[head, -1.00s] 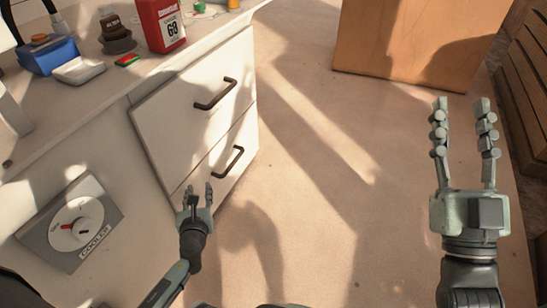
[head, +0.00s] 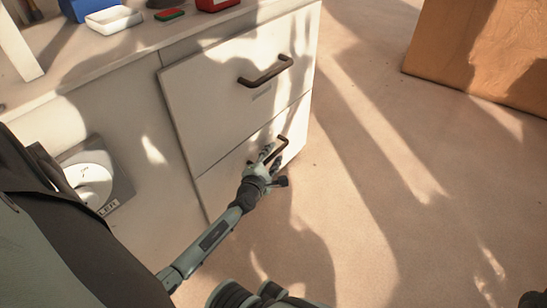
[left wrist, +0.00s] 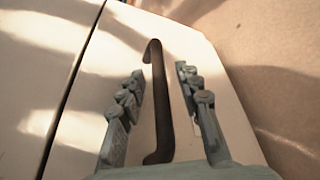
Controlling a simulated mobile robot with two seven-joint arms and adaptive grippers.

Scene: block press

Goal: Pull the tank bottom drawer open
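The bottom drawer (head: 215,190) is a white front low on the cabinet; it looks shut, flush with the drawer above. Its dark bar handle (head: 283,146) is at the right, partly hidden by my left gripper (head: 268,158). In the left wrist view the handle (left wrist: 157,100) stands between the two open fingers of my left gripper (left wrist: 158,85), with gaps on both sides. The fingers are not closed on it. My right gripper is out of view.
The upper drawer (head: 235,100) with its own dark handle (head: 266,72) is directly above. The counter (head: 130,50) holds a white tray (head: 114,19) and other items. A wooden box (head: 480,55) stands at the upper right. The floor (head: 370,200) in front of the drawers is clear.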

